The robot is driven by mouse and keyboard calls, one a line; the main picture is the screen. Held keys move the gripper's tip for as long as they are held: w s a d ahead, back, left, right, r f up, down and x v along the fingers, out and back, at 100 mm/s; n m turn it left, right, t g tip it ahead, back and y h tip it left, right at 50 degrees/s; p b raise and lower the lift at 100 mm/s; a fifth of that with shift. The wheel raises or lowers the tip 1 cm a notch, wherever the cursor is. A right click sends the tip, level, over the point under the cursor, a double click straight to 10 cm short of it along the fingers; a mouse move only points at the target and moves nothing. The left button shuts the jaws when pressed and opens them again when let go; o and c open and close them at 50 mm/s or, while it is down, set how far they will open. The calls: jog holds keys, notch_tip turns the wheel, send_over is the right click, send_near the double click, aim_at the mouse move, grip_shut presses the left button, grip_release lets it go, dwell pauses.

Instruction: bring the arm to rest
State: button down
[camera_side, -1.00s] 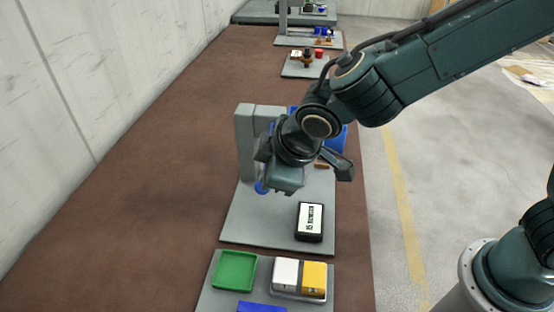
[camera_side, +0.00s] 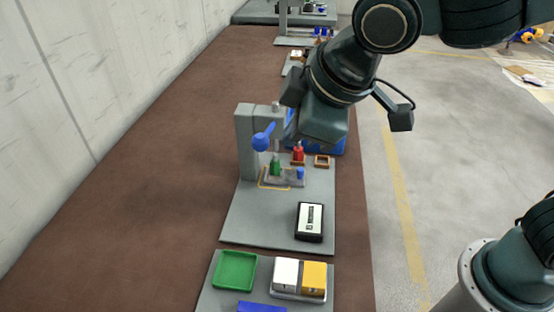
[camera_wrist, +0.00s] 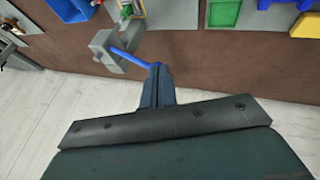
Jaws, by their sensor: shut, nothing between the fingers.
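My gripper (camera_wrist: 157,88) shows shut and empty in the wrist view, its fingertips close to the blue lever (camera_wrist: 128,57) of the grey press; I cannot tell whether they touch. In the side view my wrist is raised to the right of the press (camera_side: 246,150), and the fingers are mostly hidden. A green jack (camera_side: 275,168) stands upright on a small grey fixture under the press. A red jack (camera_side: 298,154) stands behind it.
In front are a green tray (camera_side: 235,271), a white box (camera_side: 285,273) and a yellow box (camera_side: 314,277). A blue bin (camera_side: 331,147) is partly behind my wrist. Brown table to the left is clear.

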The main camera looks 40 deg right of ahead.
jog(key=shift+s+r, duration=0.1)
jog(key=shift+r, duration=0.05)
jog(key=shift+d, duration=0.15)
jog(key=s+d+r+m, duration=0.1)
jog(key=s+d+m, duration=0.1)
jog(key=d, duration=0.6)
jog(key=s+d+r+m, duration=0.1)
jog(key=s+d+m, duration=0.15)
jog(key=d, duration=0.45)
jog(key=s+d+f+m, duration=0.3)
jog(key=s+d+m, duration=0.2)
jog(key=s+d, duration=0.4)
jog(key=shift+s+g, duration=0.3)
jog(key=shift+s, duration=0.35)
